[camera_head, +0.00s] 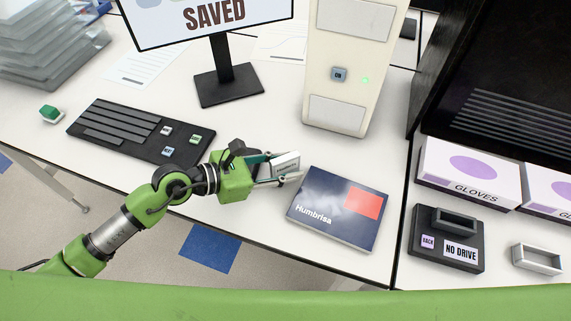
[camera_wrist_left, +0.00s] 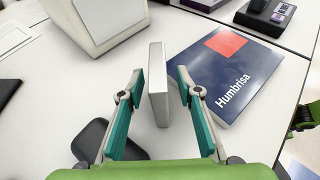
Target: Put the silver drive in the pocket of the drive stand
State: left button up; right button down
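The silver drive (camera_head: 285,164) is a thin pale slab beside the blue book. In the left wrist view the drive (camera_wrist_left: 158,85) stands on edge between the fingers of my left gripper (camera_wrist_left: 160,88), with a visible gap on each side. My left gripper (camera_head: 277,169) is open around it. I cannot tell whether the drive rests on the table. The drive stand (camera_head: 470,262) is a black block at the right, labelled "NO DRIVE" and "BACK". Its raised pocket (camera_head: 455,221) looks empty.
The blue Humbrisa book (camera_head: 337,209) lies right of my left gripper. A beige tower (camera_head: 347,70) stands behind. A black keyboard (camera_head: 140,131) is left. Glove boxes (camera_head: 468,174) are behind the stand, and a small open white tray (camera_head: 538,259) is right of it. A table seam runs left of the stand.

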pick_arm(q)
jog(key=c, duration=0.9)
grip_shut()
